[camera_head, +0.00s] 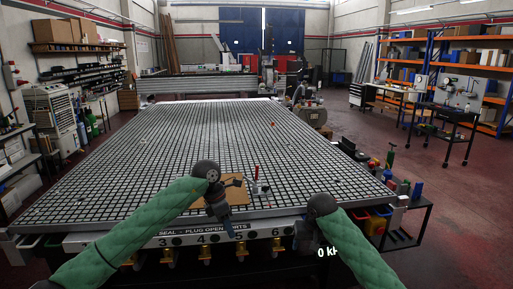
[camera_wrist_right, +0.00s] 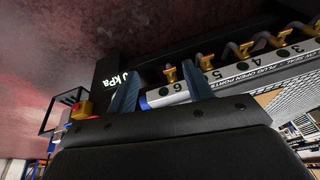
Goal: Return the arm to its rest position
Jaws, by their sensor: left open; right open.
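My left gripper (camera_head: 228,226) hangs below its wrist over the near edge of the grid table, in front of a tan square board (camera_head: 237,196). It is open, with nothing seen in it. My right gripper (camera_head: 304,240) is at the table's front edge, mostly hidden below its dark wrist in the head view. In the right wrist view its two blue fingers (camera_wrist_right: 161,88) stand apart with nothing between them. The table's front rail with numbered ports (camera_wrist_right: 240,69) lies beyond the fingers.
The large vacuum grid table (camera_head: 130,150) is mostly bare. A small red-topped fitting (camera_head: 257,178) stands beside the board. Yellow valves (camera_wrist_right: 245,48) hang along the front rail. A side shelf with coloured bins (camera_head: 378,220) stands at the table's right corner.

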